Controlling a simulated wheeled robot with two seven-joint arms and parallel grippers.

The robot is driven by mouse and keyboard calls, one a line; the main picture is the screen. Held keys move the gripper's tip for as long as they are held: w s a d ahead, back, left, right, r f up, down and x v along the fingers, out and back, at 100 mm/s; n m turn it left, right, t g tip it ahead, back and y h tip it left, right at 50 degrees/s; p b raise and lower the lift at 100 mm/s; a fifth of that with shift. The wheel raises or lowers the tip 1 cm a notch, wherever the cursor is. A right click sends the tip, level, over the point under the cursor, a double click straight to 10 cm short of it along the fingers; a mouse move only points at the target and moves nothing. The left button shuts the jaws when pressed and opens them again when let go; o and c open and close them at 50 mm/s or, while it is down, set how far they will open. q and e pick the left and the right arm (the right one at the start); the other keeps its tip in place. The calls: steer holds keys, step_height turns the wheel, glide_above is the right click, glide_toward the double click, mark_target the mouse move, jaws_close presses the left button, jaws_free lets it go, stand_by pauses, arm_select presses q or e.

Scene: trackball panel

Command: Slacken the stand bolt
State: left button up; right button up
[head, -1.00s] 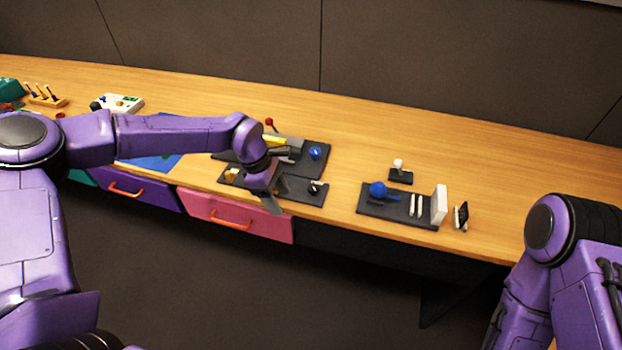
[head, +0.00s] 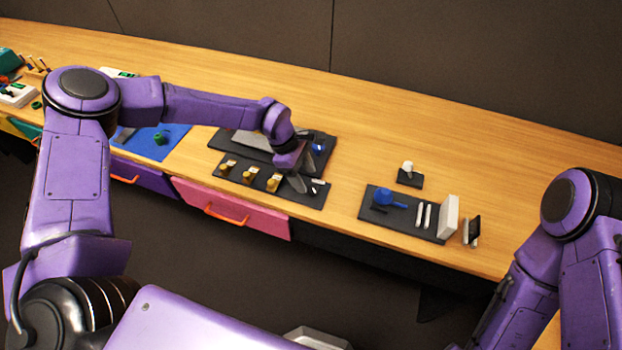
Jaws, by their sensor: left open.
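My left gripper (head: 296,184) is open, pointing down over the right part of the front dark panel (head: 240,186). Several yellow-and-dark fittings (head: 249,174) stand in a row on this panel, left of the gripper. A small pale metal piece (head: 318,182) lies at the panel's right end, just right of the fingers; I cannot tell whether it is the stand bolt. The gripper seems empty, and whether it touches anything is unclear. A rear dark panel (head: 225,140) with a blue knob (head: 318,147) is partly hidden by my left forearm. My right gripper is out of view.
Right of the gripper, a dark board (head: 372,208) carries a blue part (head: 385,196), pale rods and a white block (head: 448,216). A white knob (head: 407,167) on a dark base stands behind it. The wooden table (head: 470,150) is clear at the back right.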

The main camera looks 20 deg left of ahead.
mark_target(312, 188)
arm_select(q)
steer(key=x, duration=0.4)
steer(key=shift+w+f+p, duration=0.25)
steer(key=shift+f+p, duration=0.05)
steer(key=shift+p, duration=0.1)
steer(key=shift+s+d, duration=0.1)
steer(key=shift+s, duration=0.05)
steer(key=c, duration=1)
steer(key=shift+c, duration=0.2)
